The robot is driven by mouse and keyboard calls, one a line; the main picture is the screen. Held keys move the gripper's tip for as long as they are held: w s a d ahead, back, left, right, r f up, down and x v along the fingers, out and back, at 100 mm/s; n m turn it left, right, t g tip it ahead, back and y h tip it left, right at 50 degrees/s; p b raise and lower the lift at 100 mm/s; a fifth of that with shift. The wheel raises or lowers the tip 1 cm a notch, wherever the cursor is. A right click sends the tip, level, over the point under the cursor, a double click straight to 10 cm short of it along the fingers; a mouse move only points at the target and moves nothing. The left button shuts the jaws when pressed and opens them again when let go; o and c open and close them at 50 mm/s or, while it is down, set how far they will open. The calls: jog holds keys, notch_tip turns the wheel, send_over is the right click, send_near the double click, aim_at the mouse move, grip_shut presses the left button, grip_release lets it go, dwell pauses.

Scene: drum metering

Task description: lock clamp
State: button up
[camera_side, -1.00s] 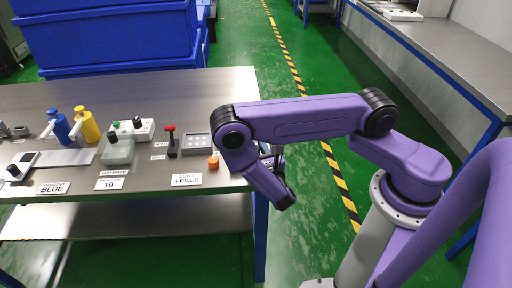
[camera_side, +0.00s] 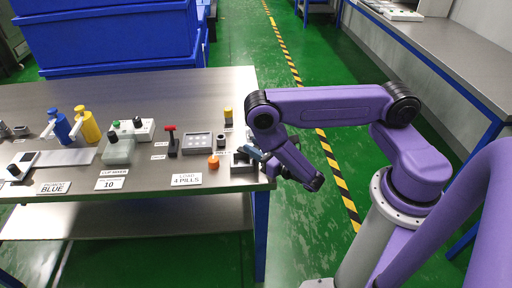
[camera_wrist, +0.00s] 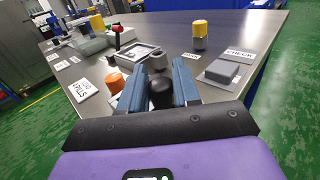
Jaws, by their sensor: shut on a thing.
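My gripper (camera_wrist: 160,88) is shut on a black rounded knob (camera_wrist: 161,97), with one blue-grey finger on each side of it. The knob looks like the handle of the clamp, but its base is hidden by the fingers. A small grey block (camera_wrist: 158,63) shows just beyond the fingertips. In the side view my gripper (camera_side: 246,155) is low at the right end of the table, next to a grey block (camera_side: 238,168). The knob cannot be made out there.
An orange piece (camera_side: 213,162) is just left of my gripper. A grey tray (camera_side: 198,143), a red-handled lever (camera_side: 171,140) and a yellow-topped cylinder (camera_side: 228,116) stand nearby. A grey box (camera_wrist: 222,71) lies to the right in the wrist view. The table's right edge is close.

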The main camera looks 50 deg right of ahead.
jog(key=shift+n+y, duration=0.9)
jog(key=shift+y, duration=0.6)
jog(key=o, duration=0.9)
jog(key=shift+o, duration=0.2)
jog(key=shift+a+m+h, duration=0.1)
jog(key=shift+m+h, duration=1.5)
jog(key=shift+h, duration=1)
